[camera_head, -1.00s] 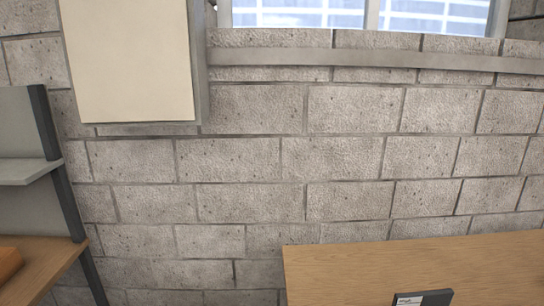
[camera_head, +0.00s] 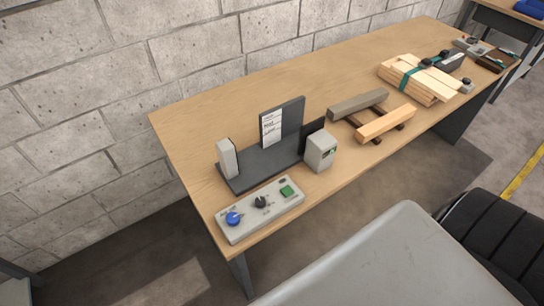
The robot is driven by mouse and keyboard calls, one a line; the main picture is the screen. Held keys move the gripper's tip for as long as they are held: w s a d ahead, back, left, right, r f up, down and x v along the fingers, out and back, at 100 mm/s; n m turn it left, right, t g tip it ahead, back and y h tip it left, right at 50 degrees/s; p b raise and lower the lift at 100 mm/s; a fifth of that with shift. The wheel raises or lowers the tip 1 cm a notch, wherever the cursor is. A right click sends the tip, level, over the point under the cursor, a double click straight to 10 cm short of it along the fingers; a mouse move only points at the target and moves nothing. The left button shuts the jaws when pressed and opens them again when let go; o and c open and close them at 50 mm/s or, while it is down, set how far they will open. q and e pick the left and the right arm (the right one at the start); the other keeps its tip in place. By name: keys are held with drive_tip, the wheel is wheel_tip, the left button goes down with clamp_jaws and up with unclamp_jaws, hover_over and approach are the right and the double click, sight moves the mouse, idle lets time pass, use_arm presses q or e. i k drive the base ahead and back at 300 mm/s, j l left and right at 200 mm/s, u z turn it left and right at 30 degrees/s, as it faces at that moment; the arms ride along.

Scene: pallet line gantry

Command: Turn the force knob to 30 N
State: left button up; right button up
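A light grey control box (camera_head: 272,217) lies near the front left edge of the wooden table. Neither of my grippers is in view.
Behind the box, a dark grey stand (camera_head: 260,164) holds a white label card (camera_head: 271,127) and blocks. A grey box (camera_head: 320,150) stands beside it. Wooden bars (camera_head: 386,124) and a strapped wood stack (camera_head: 422,80) lie farther right. The table's left end (camera_head: 176,133) is clear.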

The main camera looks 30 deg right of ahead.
sight(260, 202)
drive_tip(key=z, duration=0.85)
